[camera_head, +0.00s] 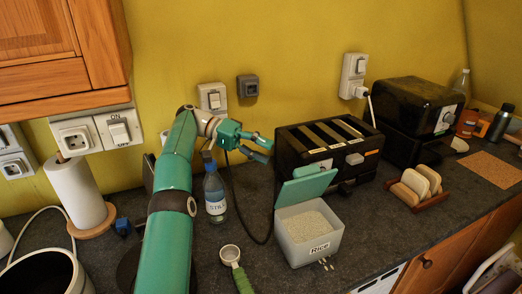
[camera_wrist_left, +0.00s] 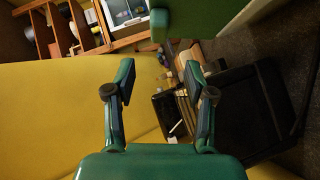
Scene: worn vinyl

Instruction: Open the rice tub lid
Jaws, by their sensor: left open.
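My right gripper is not in view.
The toaster (camera_head: 328,150) stands right behind the tub. A labelled bottle (camera_head: 215,194) is below my left wrist, and a green-handled scoop (camera_head: 236,266) lies left of the tub. A rack with bread slices (camera_head: 417,187) stands to the right. Bare counter lies between tub and rack.

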